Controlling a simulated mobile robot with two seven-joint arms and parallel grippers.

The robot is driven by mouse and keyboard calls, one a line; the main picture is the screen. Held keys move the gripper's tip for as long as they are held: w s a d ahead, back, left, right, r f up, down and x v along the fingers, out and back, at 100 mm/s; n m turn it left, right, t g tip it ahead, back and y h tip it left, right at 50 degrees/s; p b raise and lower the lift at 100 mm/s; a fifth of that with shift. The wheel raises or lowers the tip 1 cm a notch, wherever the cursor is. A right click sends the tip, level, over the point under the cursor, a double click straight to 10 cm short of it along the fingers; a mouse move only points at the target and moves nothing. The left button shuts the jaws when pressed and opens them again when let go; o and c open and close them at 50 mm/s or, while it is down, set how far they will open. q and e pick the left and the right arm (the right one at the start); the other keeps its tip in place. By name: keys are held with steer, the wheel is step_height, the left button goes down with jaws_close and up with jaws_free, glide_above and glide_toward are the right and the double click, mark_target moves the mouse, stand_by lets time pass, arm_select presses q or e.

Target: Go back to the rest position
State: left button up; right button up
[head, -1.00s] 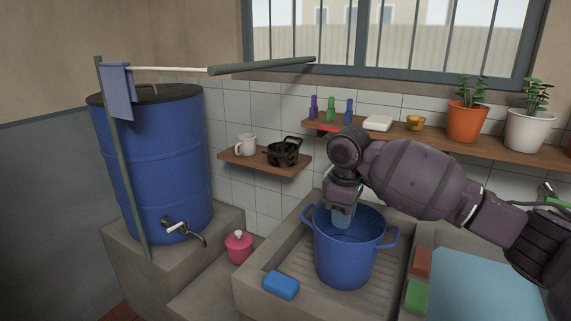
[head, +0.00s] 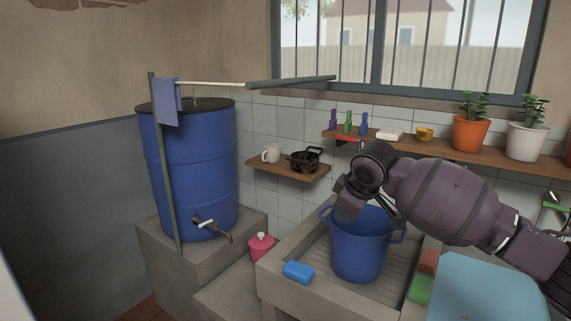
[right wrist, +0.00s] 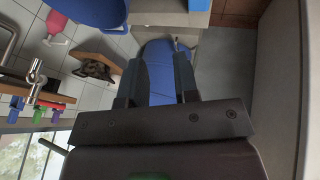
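My right arm reaches in from the right in the head view. Its gripper (head: 346,203) is over the left part of a blue two-handled pot (head: 361,250), which stands in the concrete sink. In the right wrist view, the two dark fingers (right wrist: 157,64) are apart with nothing between them; the blue drum (right wrist: 158,72) shows behind the gap. The pot also shows at the top edge of the right wrist view (right wrist: 95,9). In the head view the fingertips are hard to make out. My left gripper is not in view.
The blue drum (head: 190,175) with a tap stands on a concrete block at left. A small shelf (head: 288,171) holds a mug and black pot. A long shelf (head: 500,155) carries bottles and plants.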

steer(key=a+t+y, duration=0.5)
steer(key=a+t, duration=0.1)
steer(key=s+d+f+m+t+h, duration=0.1)
steer(key=s+d+f+m, duration=0.1)
steer(key=s+d+f, duration=0.45)
steer(key=s+d+f+m+t+h, duration=0.1)
steer(key=s+d+f+m+h, duration=0.15)
steer(key=s+f, duration=0.6)
steer(key=s+d+f+m+t, duration=0.1)
steer(key=s+d+f+m, duration=0.2)
steer(key=s+d+f, duration=0.35)
steer(key=s+d+f+m+g+h, duration=0.2)
steer(key=s+d+f+g+h, duration=0.1)
steer(key=s+f, duration=1.1)
steer(key=s+d, duration=0.1)
steer(key=s, duration=0.3)
steer(key=shift+s+f+m+g, duration=0.15)
steer(key=shift+s+m+g, duration=0.15)
steer(key=shift+m+g, duration=0.1)
